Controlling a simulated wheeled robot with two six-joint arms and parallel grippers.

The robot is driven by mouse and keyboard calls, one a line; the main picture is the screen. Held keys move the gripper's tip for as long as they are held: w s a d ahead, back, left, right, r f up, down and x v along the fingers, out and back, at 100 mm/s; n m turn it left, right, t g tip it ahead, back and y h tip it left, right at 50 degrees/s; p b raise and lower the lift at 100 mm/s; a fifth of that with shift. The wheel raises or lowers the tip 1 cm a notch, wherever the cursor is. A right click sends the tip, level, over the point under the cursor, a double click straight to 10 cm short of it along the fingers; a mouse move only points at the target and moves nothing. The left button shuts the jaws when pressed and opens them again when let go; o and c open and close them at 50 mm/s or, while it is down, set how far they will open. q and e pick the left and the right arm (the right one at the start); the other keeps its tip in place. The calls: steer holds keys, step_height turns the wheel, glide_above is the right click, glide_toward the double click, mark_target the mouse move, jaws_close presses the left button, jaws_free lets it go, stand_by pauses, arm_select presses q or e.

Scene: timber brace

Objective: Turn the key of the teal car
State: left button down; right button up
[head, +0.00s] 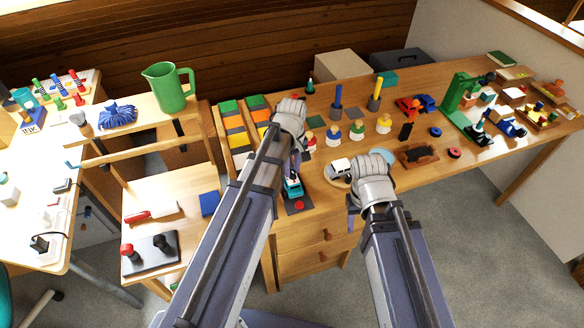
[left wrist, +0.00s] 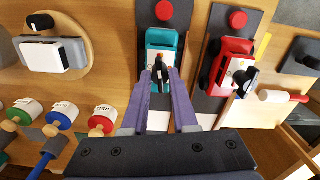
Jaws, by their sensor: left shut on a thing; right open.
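The teal car (head: 292,188) stands on a dark base plate near the table's front edge. In the left wrist view the teal car (left wrist: 161,42) is at upper centre. A small dark key (left wrist: 160,72) stands up from it. My left gripper (left wrist: 161,78) is shut on the key, its fingers on either side; in the head view this gripper (head: 293,168) is just behind the car, partly hidden by my arm. My right gripper (head: 352,208) is open and empty, to the right of the teal car near the table's front edge.
A red button (head: 299,206) lies on the base plate. A red car (left wrist: 229,66) on its own plate stands close beside the teal one. A white vehicle (head: 340,168) sits on a round plate to the right. Several peg figures (head: 333,134) stand behind.

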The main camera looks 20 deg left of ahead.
mark_target(292, 171)
arm_select(q)
steer(key=shift+m, duration=0.8)
steer(key=c, duration=0.7)
jaws_free()
steer(key=shift+r, duration=0.15)
step_height(292, 171, up, 8)
steer(key=p, duration=0.8)
steer(key=shift+f, duration=0.2)
